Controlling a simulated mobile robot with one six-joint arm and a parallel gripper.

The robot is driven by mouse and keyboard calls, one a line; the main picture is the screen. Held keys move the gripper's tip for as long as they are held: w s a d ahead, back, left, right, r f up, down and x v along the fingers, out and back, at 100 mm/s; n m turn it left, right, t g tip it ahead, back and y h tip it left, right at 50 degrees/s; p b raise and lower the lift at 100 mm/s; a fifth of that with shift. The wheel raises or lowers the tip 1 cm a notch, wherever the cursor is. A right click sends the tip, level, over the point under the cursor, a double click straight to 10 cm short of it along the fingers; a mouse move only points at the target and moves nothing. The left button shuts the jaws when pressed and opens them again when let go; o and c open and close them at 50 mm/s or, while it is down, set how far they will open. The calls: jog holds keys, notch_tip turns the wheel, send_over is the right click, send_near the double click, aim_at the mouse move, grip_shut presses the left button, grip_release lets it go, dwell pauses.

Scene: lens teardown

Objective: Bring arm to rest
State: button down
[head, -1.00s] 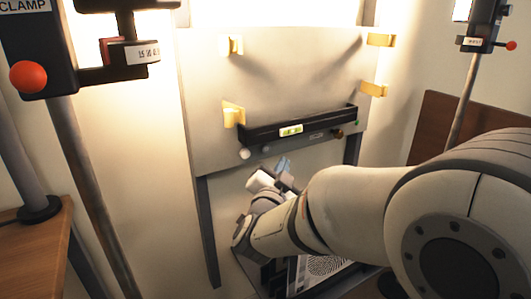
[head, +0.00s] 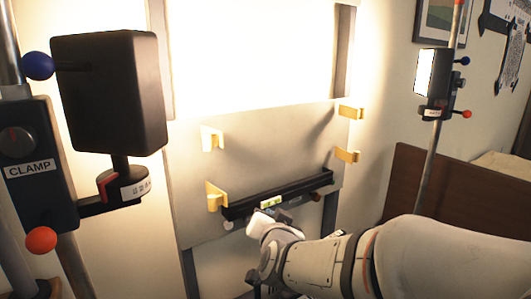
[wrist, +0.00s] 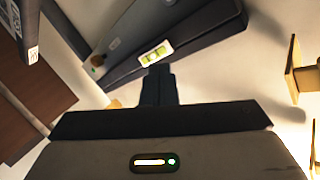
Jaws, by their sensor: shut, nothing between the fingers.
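My gripper (wrist: 158,84) shows in the wrist view as dark fingers closed together, with nothing between them. They point toward a dark rail (wrist: 190,42) with a yellow-green bubble level; I cannot tell whether they touch it. In the head view my arm reaches in from the lower right, and its pale wrist end is just below the same rail (head: 305,188). The fingertips are hard to make out there.
A pale panel (head: 262,150) carries yellow clips (head: 216,196) at its sides. A clamp stand (head: 38,165) with a black box (head: 108,92) stands at left. Another post with a clamp (head: 437,85) stands at right, near a brown board (head: 420,190).

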jog(key=s+d+r+n+g+p, duration=0.1)
jog(key=s+d+r+g+p, duration=0.3)
jog(key=s+p, duration=0.3)
jog(key=s+d+r+n+g+h+p, duration=0.1)
jog(key=s+d+r+g+p, duration=0.3)
jog(key=s+p, duration=0.4)
jog(key=s+d+r+n+g+p, duration=0.2)
jog(key=s+d+r+g+p, duration=0.2)
jog(key=s+d+r+p, duration=0.2)
jog(key=shift+s+r+n+g+h+p, duration=0.3)
jog(key=shift+s+r+n+g+p, duration=0.1)
jog(key=shift+s+r+p, duration=0.45)
jog(key=shift+d+f, duration=0.1)
